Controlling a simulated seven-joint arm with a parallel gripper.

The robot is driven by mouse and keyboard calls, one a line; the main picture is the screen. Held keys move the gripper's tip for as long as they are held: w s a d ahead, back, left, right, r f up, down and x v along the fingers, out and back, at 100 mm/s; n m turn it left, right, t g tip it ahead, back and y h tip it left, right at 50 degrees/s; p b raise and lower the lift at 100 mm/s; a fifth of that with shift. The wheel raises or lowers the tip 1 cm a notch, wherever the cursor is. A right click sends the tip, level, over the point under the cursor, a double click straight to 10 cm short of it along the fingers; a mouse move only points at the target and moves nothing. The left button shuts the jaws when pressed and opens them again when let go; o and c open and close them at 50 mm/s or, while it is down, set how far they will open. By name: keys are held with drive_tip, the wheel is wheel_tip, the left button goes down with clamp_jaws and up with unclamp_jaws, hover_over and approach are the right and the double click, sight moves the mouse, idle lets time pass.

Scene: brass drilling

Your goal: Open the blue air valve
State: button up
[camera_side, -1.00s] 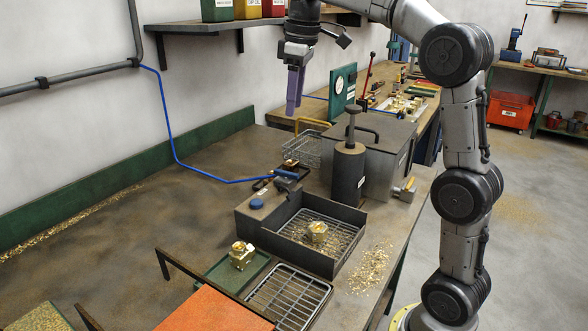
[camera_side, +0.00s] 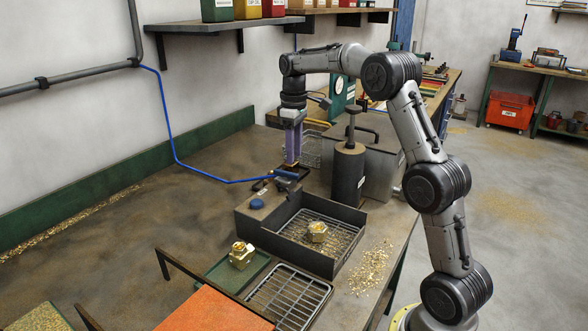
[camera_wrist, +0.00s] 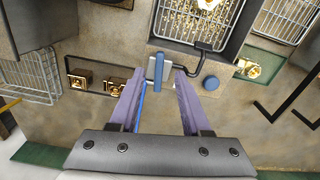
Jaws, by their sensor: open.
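The blue air valve handle (camera_wrist: 158,67) is a short blue bar on a grey body, with the blue hose (camera_wrist: 140,106) running up to it. In the wrist view it lies between the fingertips of my gripper (camera_wrist: 161,74), roughly in line with the hose. In the side view the handle (camera_side: 286,174) shows just below my gripper (camera_side: 291,163). The gripper points down, its purple fingers open and apart. I cannot tell whether the fingers touch the handle.
A round blue knob (camera_wrist: 210,83) sits right of the valve. The dark tray (camera_side: 334,262) holds a brass part. A dark cylinder (camera_side: 348,175) and grey box (camera_side: 372,157) stand close right.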

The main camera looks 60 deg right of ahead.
sight(294, 174)
wheel_tip(294, 174, down, 6)
drive_tip(key=shift+r, duration=0.1)
idle(0.4)
clamp_jaws()
